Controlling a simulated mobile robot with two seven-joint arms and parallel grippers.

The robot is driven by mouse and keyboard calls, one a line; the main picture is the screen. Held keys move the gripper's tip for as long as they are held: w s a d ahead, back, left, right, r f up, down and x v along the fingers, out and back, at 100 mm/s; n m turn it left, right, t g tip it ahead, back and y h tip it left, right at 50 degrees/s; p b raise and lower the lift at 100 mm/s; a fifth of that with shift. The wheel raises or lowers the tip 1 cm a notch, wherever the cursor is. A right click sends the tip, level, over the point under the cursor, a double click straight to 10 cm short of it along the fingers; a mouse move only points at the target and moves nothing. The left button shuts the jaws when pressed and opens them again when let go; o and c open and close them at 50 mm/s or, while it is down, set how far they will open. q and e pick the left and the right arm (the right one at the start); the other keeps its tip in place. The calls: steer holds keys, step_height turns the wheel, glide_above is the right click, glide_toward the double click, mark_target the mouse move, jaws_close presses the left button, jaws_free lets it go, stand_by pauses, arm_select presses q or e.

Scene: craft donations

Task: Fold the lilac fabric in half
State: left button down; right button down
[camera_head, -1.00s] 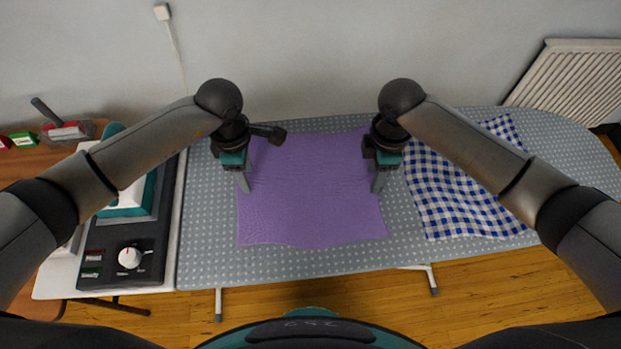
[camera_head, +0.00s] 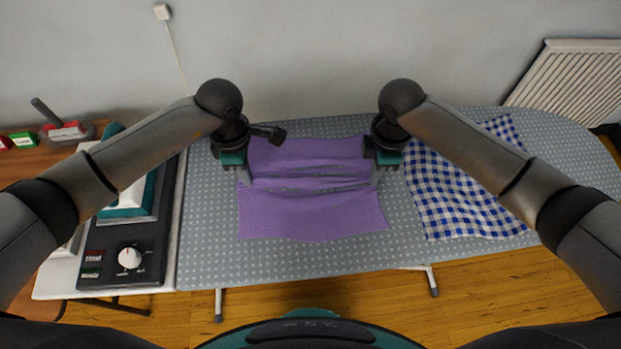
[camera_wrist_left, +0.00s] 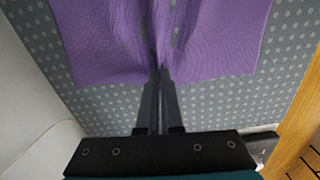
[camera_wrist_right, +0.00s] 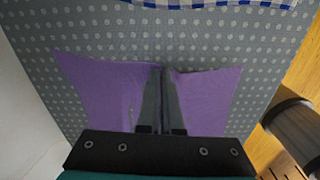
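The lilac fabric (camera_head: 310,215) lies on the grey dotted ironing board. Raised wrinkles run across its middle, between my two grippers. My left gripper (camera_head: 244,180) is at the fabric's left edge; in the left wrist view its fingers (camera_wrist_left: 160,75) are together, with the fabric bunched at their tips. My right gripper (camera_head: 376,180) is at the right edge; in the right wrist view its fingers (camera_wrist_right: 162,75) are close together, with fabric on both sides and gathered at them. The small bit of cloth between the fingertips is hidden.
A blue and white checked cloth (camera_head: 460,195) lies on the ironing board (camera_head: 290,268) right of the lilac fabric. A black machine with a white dial (camera_head: 130,257) stands left of the board. A radiator (camera_head: 570,85) is at the back right.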

arm_select(q)
steer(key=shift+r, duration=0.15)
arm_select(e)
steer(key=shift+r, duration=0.15)
stand_by(0.5)
